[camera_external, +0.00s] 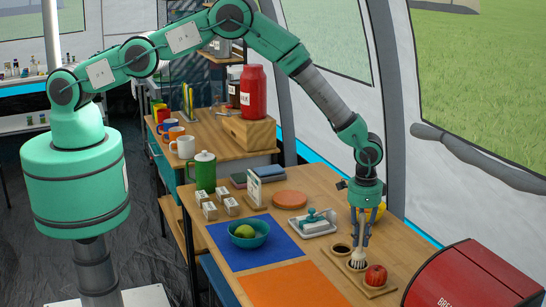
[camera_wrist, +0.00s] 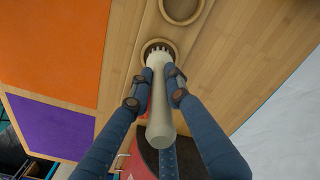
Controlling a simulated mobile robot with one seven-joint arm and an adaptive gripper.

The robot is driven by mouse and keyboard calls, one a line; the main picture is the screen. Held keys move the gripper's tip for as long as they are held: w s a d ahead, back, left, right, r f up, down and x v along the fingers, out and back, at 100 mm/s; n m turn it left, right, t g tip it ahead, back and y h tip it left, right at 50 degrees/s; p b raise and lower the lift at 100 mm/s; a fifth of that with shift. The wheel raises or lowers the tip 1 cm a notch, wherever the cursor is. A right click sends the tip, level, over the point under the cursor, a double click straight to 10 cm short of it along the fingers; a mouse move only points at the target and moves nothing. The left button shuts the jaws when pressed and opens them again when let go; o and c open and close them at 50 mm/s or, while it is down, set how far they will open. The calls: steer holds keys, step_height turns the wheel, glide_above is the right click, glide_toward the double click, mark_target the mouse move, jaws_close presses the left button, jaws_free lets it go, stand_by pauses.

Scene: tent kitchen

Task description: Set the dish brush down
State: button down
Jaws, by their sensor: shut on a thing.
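My gripper (camera_external: 360,228) points down over the right part of the table, its fingers shut on the pale dish brush (camera_external: 358,259). The brush hangs upright with its white head down, at a wooden board (camera_external: 376,290) with round recesses. In the wrist view the fingers (camera_wrist: 159,83) pinch the beige handle (camera_wrist: 160,125), and the brush's head overlaps a ringed recess (camera_wrist: 173,44). I cannot tell whether the head touches the recess or hovers just above it. Another recess (camera_external: 342,248) beside it is empty.
A red apple (camera_external: 376,275) sits on the board close to the brush's right. A red bread box (camera_external: 470,278) stands at the right. A white dish (camera_external: 313,229) with a teal-handled item lies behind left. Orange (camera_external: 290,286) and blue (camera_external: 228,257) mats lie left; the blue holds a bowl (camera_external: 262,238).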

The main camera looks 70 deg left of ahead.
mark_target(363, 214)
steer(key=shift+f, duration=0.2)
steer(key=c, duration=1.7)
jaws_free()
steer(key=shift+o, duration=0.2)
steer(key=shift+r, duration=0.1)
steer(key=shift+r, duration=0.15)
steer(key=shift+r+b, duration=0.35)
steer(key=shift+r, duration=5.6)
